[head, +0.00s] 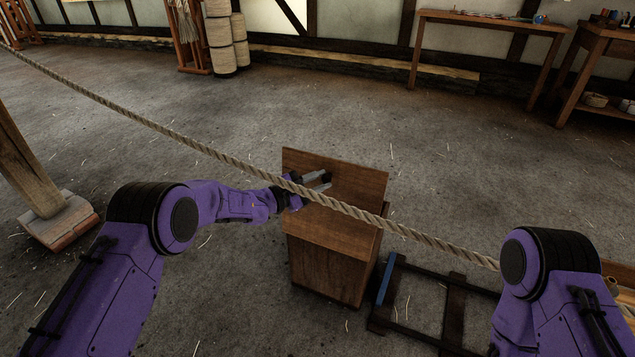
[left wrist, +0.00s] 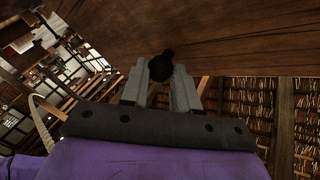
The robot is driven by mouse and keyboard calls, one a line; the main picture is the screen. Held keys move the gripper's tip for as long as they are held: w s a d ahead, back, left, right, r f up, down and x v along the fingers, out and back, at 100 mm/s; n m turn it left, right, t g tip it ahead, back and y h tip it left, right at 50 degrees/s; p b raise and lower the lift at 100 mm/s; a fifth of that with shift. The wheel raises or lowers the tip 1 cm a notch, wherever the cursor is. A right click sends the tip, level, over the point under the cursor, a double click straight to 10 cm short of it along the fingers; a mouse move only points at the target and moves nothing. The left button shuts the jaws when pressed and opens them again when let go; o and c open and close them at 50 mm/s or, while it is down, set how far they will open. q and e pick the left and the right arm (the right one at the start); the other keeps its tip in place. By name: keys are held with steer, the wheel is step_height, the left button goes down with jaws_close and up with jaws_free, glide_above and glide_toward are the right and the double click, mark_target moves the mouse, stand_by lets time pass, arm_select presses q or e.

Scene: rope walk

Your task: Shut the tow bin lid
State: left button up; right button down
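The tow bin (head: 328,272) is a brown wooden box standing on the floor in the middle of the head view. Its lid (head: 358,184) is a wooden panel at the top and looks tilted; its exact angle is hard to judge. In the left wrist view the lid (left wrist: 235,40) fills the top, with a dark round knob (left wrist: 161,66) on it. My left gripper (head: 327,177) is at the lid, its two grey fingers on either side of the knob and closed against it, also in the left wrist view (left wrist: 160,72). My right gripper is out of view.
A thick rope (head: 215,153) runs diagonally across the head view, passing in front of the bin. A dark frame (head: 452,310) with a blue end lies right of the bin. A wooden post on a foot (head: 58,222) stands left. Floor behind the bin is clear.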

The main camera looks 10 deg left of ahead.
mark_target(328, 173)
arm_select(q)
jaws_close()
steer(key=w+b, duration=0.1)
steer(key=w+d+g+b, duration=0.1)
steer(key=w, duration=0.1)
steer(key=shift+w+f+n+y, duration=0.15)
steer(key=shift+n+y, duration=0.25)
steer(key=o, duration=0.9)
jaws_free()
